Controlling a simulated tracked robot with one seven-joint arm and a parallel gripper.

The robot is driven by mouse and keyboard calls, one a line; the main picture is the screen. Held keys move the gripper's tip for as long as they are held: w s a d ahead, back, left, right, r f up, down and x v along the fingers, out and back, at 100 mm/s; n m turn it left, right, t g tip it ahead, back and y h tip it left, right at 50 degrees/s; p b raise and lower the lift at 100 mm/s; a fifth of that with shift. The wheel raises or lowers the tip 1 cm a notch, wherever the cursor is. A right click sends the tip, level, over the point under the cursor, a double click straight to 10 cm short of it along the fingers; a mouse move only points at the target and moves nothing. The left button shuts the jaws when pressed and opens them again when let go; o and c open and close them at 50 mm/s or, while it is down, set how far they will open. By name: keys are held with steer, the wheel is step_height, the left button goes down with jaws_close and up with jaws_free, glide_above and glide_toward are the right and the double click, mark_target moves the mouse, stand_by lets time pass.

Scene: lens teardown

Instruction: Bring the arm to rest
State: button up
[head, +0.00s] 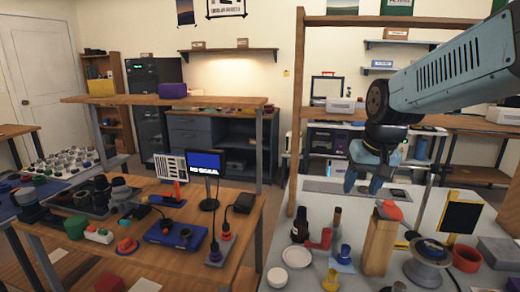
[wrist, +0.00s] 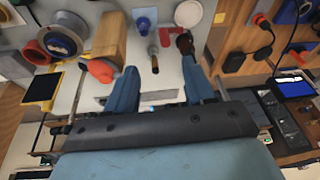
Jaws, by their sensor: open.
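My arm (head: 455,75) reaches in from the upper right in the head view, with its blue-grey link bent down at a dark joint. My gripper (head: 368,188) hangs below that joint, over the back part of the white-topped table (head: 310,205). In the wrist view my gripper (wrist: 160,85) has its two blue fingers spread wide apart. Nothing is held between them. A small dark bottle-like item (wrist: 154,62) shows past the gap between the fingers, apart from them.
A wooden block (head: 379,247) with a red-orange item on top stands on the white-topped table. A tape-like spool (head: 428,262), a red ring (head: 466,258) and a yellow-framed panel (head: 461,215) lie right. A wooden post (head: 296,110) rises left of my gripper. A wooden bench (head: 150,255) holds electronics.

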steer(key=s+r+n+t, duration=0.1)
steer(key=s+r+t, duration=0.1)
steer(key=s, duration=0.9)
steer(key=shift+s+r, duration=0.15)
steer(key=shift+r, duration=0.15)
